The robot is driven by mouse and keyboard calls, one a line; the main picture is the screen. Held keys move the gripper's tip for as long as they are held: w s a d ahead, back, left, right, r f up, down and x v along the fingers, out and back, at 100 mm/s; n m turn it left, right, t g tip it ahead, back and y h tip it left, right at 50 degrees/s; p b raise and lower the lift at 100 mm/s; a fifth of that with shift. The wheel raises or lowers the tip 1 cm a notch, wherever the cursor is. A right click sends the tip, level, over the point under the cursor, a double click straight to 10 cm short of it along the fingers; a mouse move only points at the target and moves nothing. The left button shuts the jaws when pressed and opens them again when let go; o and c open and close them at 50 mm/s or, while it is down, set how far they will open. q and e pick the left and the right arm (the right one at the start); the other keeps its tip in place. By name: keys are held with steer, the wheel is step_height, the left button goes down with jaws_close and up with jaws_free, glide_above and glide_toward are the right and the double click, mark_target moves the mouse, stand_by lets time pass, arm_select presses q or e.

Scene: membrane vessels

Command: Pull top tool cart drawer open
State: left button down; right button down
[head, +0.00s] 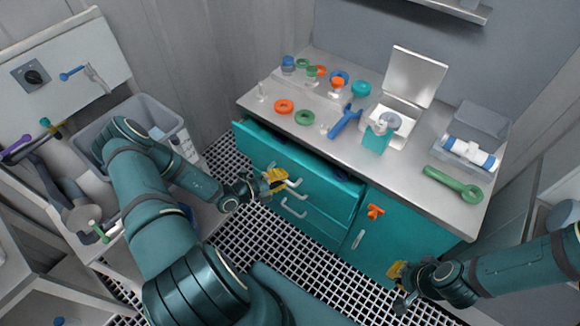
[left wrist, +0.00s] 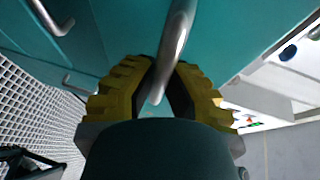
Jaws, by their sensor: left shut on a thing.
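The teal tool cart (head: 405,232) stands under the metal worktop. Its top drawer (head: 318,188) is partly pulled out, and a dark strip of its inside shows below the worktop edge. My left gripper (head: 275,180), with yellow finger pads, is at the front of this drawer. In the left wrist view its fingers (left wrist: 158,88) are shut around a metal bar handle (left wrist: 178,35). My right gripper (head: 398,278) is low in front of the cart door at the right, away from the drawer. Its finger gap is not clear.
An orange valve handle (head: 375,211) is on the cart door. A grey bin (head: 165,115) stands left.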

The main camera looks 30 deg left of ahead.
arm_select(q)
steer(key=s+a+p, duration=0.1)
steer(key=s+p, duration=0.1)
steer(key=s, duration=1.6)
steer(key=shift+s+a, duration=0.1)
steer(key=c, duration=1)
jaws_free()
steer(key=v, duration=1.2)
steer(key=shift+a, duration=0.1)
